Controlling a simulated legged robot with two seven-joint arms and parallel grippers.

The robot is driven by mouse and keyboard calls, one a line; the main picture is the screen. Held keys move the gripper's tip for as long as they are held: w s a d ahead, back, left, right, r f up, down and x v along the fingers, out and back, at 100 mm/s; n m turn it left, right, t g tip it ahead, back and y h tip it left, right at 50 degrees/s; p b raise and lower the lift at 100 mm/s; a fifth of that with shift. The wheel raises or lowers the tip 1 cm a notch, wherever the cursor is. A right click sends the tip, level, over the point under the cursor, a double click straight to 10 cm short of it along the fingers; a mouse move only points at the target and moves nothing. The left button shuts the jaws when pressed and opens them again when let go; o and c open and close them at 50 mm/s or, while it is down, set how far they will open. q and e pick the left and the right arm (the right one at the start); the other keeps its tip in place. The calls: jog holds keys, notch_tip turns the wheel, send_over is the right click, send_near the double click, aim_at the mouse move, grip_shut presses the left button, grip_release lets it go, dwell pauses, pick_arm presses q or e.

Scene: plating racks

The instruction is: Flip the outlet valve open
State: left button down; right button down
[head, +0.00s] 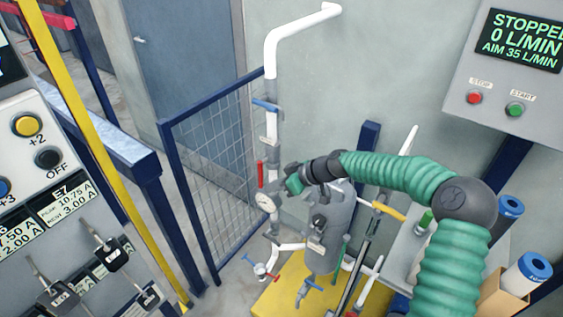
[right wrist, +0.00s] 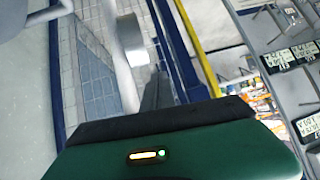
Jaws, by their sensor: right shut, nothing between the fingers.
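A white vertical pipe (head: 271,130) carries a blue lever (head: 266,104) near its top and a red lever (head: 260,174) lower down, lying along the pipe. A gauge (head: 266,201) sits below the red lever. I cannot read which lever is labelled as the outlet. My right gripper (head: 287,190) is shut and empty, just right of the red lever and near the gauge, in front of the grey tank (head: 332,232). I cannot tell whether it touches the pipe. The pipe also shows in the right wrist view (right wrist: 120,70), beyond my green gripper body. My left gripper is out of view.
A mesh fence (head: 215,150) stands behind the pipe. A low valve (head: 262,270) with blue and red parts sits near the yellow base (head: 285,298). A control box (head: 510,75) at right reads STOPPED, 0 L/MIN.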

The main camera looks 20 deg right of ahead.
jog(key=v, duration=1.2)
jog(key=shift+w+d+f, duration=0.1)
